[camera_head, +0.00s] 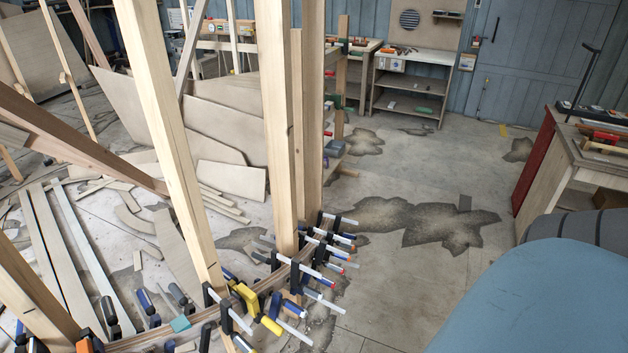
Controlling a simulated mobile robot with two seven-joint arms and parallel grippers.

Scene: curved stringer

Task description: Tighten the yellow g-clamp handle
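A yellow g-clamp (246,299) sits on the curved stringer (190,328) at the bottom centre, beside the foot of a tall wooden post. A yellow handle part (271,325) shows just below and right of it. Black clamps with silver bars crowd close around it, so I cannot tell clearly which handle belongs to which clamp. Neither of my grippers is in view.
Several bar clamps (318,265) line the stringer to the right. Tall wooden posts (165,130) rise from it and block parts of the view. Loose boards (75,240) lie at left. The concrete floor (400,285) right of the clamps is clear. A workbench (570,165) stands at right.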

